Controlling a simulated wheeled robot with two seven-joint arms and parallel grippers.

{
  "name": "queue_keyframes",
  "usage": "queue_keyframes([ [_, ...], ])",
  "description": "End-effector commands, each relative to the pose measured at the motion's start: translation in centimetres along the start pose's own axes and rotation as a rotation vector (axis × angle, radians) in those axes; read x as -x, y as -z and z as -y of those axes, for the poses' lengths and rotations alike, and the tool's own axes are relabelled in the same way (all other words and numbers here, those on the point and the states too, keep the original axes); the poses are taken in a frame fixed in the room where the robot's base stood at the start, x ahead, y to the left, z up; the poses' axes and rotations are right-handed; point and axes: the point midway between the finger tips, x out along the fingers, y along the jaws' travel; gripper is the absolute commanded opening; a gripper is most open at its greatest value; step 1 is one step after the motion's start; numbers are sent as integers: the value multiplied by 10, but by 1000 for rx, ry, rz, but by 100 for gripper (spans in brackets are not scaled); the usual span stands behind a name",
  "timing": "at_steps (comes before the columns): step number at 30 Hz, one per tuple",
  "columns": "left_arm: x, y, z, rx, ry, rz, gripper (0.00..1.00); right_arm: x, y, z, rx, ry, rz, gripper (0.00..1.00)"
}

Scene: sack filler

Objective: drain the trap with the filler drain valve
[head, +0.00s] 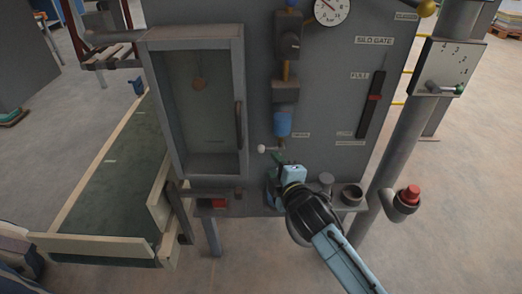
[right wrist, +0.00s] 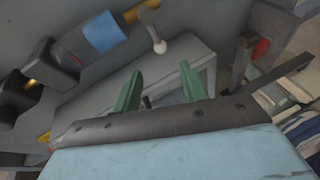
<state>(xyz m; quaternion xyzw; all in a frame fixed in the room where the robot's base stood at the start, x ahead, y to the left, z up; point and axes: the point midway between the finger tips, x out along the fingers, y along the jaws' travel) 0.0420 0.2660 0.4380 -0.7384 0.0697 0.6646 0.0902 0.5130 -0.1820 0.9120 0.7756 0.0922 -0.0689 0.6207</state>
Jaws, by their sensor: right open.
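The trap is a blue bowl (head: 282,124) at the foot of a dark fitting on the grey cabinet front; it also shows in the right wrist view (right wrist: 104,33). A small drain valve with a pale round knob (head: 262,148) sits just below and left of the bowl. In the right wrist view the knob (right wrist: 160,47) is on a short stem, beyond my fingers. My right gripper (head: 277,158) is open, with green fingers (right wrist: 160,85) apart and nothing seen between them. It is just below and right of the knob, apart from it. My left gripper is out of view.
A framed window door (head: 239,60) with a dark handle is left of the trap. A slide gate lever (head: 373,98) and a gauge (head: 332,9) are right and above. A small cup (head: 351,194) and a red button (head: 412,192) stand lower right. A green conveyor (head: 100,185) runs left.

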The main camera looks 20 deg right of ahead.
Motion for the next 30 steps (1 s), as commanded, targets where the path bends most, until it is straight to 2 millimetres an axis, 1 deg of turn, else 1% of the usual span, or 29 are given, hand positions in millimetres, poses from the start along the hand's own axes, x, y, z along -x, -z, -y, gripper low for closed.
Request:
queue_keyframes([
  [1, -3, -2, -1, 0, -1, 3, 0, -10, 0, 0, -1, -2, 0, 43],
  [9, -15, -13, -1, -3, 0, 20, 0, -66, 0, 1, -4, 0, 1, 43],
  [15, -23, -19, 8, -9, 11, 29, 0, -98, 0, 2, -4, 2, 0, 43],
  [18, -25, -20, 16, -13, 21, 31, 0, -108, 0, 2, -4, 1, -1, 43],
  [22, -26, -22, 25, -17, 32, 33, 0, -115, 0, 1, -4, 2, 0, 43],
  [30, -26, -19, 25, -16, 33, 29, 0, -117, 0, 1, -4, 2, 0, 43],
])
